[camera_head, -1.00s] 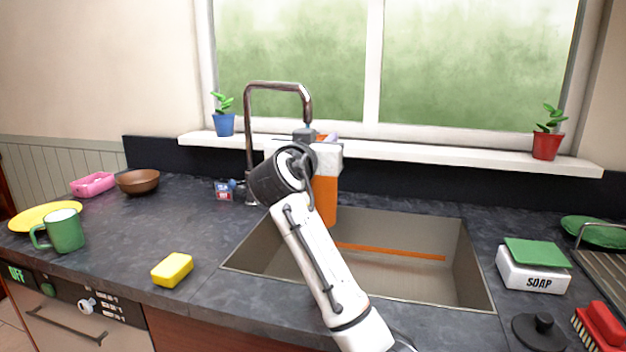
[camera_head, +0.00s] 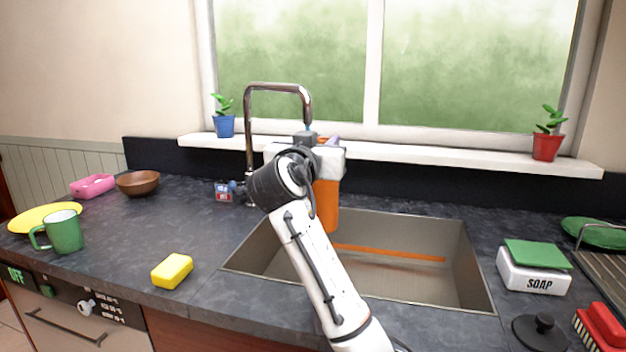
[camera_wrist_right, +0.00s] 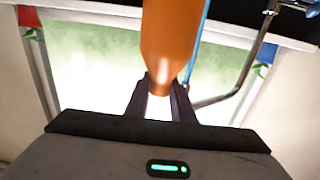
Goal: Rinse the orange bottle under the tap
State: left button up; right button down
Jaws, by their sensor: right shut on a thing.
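The orange bottle (camera_head: 327,205) is over the back left of the sink (camera_head: 400,285), below the metal tap (camera_head: 278,86). My right gripper (camera_wrist_right: 162,100) is shut on it; in the head view my own wrist hides the grip and part of the bottle. In the right wrist view the bottle (camera_wrist_right: 170,40) runs up from between the two fingers. A thin blue stream (camera_wrist_right: 198,40) runs from the tap's spout close beside the bottle in that view; whether it touches it I cannot tell. My left gripper is not in view.
A small red and blue labelled control (camera_head: 223,191) stands by the tap's base.

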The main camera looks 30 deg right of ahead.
dwell(0.5)
